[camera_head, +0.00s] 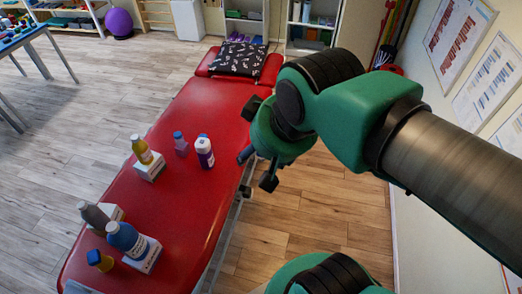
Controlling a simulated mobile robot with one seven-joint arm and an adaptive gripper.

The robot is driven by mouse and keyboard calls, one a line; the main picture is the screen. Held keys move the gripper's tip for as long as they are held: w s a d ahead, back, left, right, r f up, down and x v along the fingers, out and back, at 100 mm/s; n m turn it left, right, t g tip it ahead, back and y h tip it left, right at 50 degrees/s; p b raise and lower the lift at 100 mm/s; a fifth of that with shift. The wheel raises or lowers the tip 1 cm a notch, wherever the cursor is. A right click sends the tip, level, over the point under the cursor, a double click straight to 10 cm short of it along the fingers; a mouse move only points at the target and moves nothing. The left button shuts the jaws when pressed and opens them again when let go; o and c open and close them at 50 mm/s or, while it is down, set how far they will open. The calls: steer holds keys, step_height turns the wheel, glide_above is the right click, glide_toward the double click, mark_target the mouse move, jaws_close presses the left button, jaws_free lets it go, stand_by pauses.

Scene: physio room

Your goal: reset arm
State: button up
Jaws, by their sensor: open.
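My arm, green and grey, reaches in from the right of the head view. My gripper (257,168) is at its end, beside the right edge of the red treatment table (205,112). It is open, and I see nothing between its fingers. The nearest object to it is a white bottle with a purple label (204,151), standing apart to its left on the table. The arm hides part of the table's right edge and the floor behind.
A patterned pillow (238,59) lies at the far end. A wall is at right.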

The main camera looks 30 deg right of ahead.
steer(key=shift+s+f, duration=0.1)
steer(key=shift+f, duration=0.05)
step_height(320, 180, down, 5)
steer(key=b, duration=0.5)
steer(key=shift+r, duration=0.2)
stand_by(1.2)
